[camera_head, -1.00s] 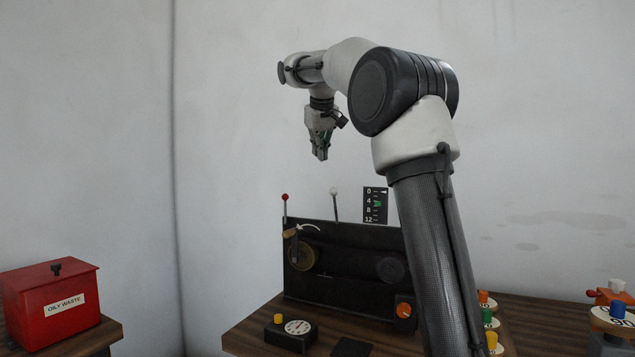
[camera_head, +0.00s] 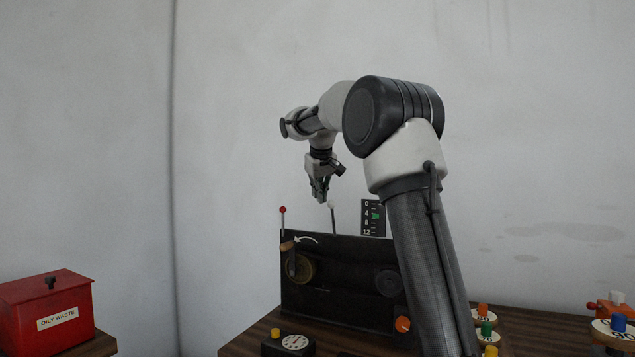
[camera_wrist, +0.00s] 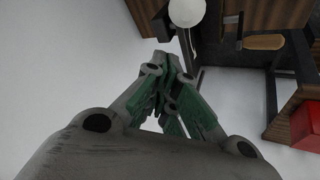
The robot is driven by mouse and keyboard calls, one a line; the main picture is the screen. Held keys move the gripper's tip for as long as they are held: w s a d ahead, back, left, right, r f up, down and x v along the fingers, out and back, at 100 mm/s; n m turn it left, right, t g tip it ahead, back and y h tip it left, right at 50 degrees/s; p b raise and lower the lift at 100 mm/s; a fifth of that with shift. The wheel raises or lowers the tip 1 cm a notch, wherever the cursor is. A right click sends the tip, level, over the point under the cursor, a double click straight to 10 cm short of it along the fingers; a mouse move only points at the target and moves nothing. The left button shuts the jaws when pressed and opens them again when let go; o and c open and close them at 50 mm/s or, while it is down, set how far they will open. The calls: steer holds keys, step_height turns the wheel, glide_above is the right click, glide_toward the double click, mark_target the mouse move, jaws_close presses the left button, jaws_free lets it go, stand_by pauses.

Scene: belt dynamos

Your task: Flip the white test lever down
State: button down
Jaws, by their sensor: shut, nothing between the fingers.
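The white test lever (camera_head: 332,206) stands upright at the back of the dark machine panel (camera_head: 340,265), its round white knob at the top. In the wrist view the white knob (camera_wrist: 187,12) shows large at the top edge, just beyond my fingertips. My gripper (camera_head: 321,199) points down, shut and empty, close to the knob and slightly left of it in the head view. In the wrist view its fingers (camera_wrist: 167,68) come together near the knob; I cannot tell whether they touch it.
A red-knobbed lever (camera_head: 283,211) stands left of the white one. A numbered scale (camera_head: 373,218) rises to the right. A wooden-handled crank (camera_head: 290,256) is on the panel front. A red oily waste box (camera_head: 42,310) stands far left. The air above the panel's left is clear.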

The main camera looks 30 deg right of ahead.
steer(key=s, duration=0.3)
stand_by(0.5)
steer(key=shift+s+a+t+h, duration=0.3)
